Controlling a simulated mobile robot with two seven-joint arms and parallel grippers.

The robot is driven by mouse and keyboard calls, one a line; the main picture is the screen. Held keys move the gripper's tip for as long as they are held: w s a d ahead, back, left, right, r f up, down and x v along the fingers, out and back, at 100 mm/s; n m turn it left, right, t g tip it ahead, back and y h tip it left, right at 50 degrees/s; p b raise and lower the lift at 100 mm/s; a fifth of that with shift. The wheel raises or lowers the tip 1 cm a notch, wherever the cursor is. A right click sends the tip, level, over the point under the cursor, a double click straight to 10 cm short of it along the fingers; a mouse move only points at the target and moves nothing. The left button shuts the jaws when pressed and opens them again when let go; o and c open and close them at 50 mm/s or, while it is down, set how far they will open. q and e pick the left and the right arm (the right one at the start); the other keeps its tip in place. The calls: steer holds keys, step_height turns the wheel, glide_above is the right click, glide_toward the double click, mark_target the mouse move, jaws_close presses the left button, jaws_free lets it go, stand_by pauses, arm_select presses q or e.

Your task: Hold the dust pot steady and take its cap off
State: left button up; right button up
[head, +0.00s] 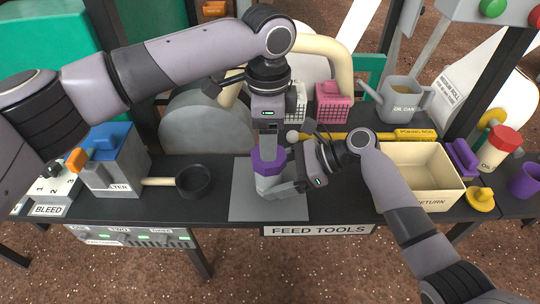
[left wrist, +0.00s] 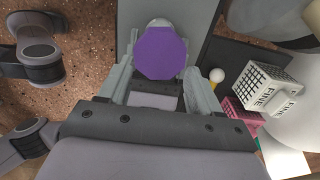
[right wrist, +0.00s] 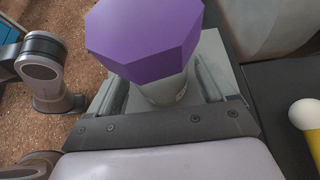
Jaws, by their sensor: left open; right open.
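The dust pot (head: 266,184) stands upright on a grey mat, with a pale body and a purple faceted cap (head: 267,163) on top. My left gripper (head: 268,148) points down over the cap, its jaws open. The left wrist view shows the cap (left wrist: 168,52) beyond and between its fingers. My right gripper (head: 286,188) comes in low from the right with its jaws open. In the right wrist view the pale body (right wrist: 165,90) is between its fingers, below the cap (right wrist: 145,38). Whether any finger touches the pot is hard to tell.
The grey mat (head: 240,205) has bare room around the pot. A black ladle (head: 195,181) and a filter box (head: 112,165) are at left. A cream return tray (head: 432,203), a yellow rod (head: 400,135) and an oil can (head: 402,98) are at right.

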steer(key=shift+a+f, duration=0.2)
steer(key=shift+a, duration=0.15)
steer(key=c, duration=1.3)
arm_select(q)
steer(key=o, duration=0.3)
steer(key=shift+o, duration=1.3)
step_height(320, 180, up, 5)
steer(key=shift+n, duration=1)
steer(key=shift+f, duration=2.85)
